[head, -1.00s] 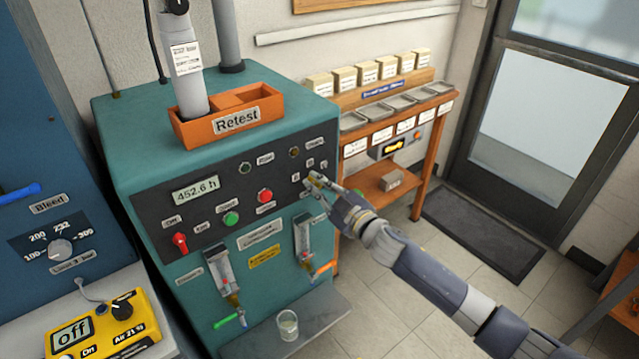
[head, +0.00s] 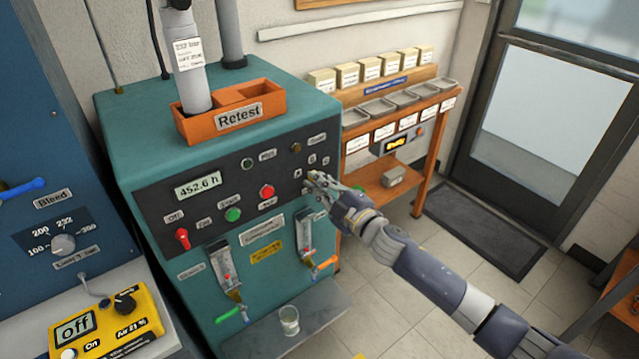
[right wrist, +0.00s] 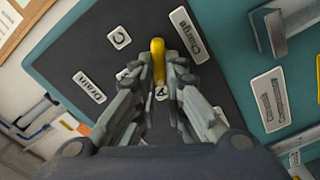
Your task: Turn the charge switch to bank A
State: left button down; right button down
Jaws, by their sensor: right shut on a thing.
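The charge switch (right wrist: 158,60) is a yellow handle on the dark panel of the teal testbench. In the right wrist view it stands between my right gripper's fingers (right wrist: 158,75), which are shut on it. Its lower end there lies close to the label A (right wrist: 161,93). The label C (right wrist: 118,37), the Charge label (right wrist: 187,35) and the Drain label (right wrist: 89,87) are around it. In the head view my right gripper (head: 316,184) covers most of the switch at the panel's right end. My left gripper is not in view.
The panel carries a red button (head: 267,191), a green button (head: 233,214) and a red switch (head: 182,238). Two gauges with valves hang below, and a glass (head: 289,320) stands on the ledge. An orange Retest tray (head: 238,116) sits on top. A wooden rack (head: 412,170) stands behind.

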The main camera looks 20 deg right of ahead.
jog(key=c, duration=1.7)
grip_release()
jog(key=shift+o, duration=0.2)
jog(key=v, duration=1.2)
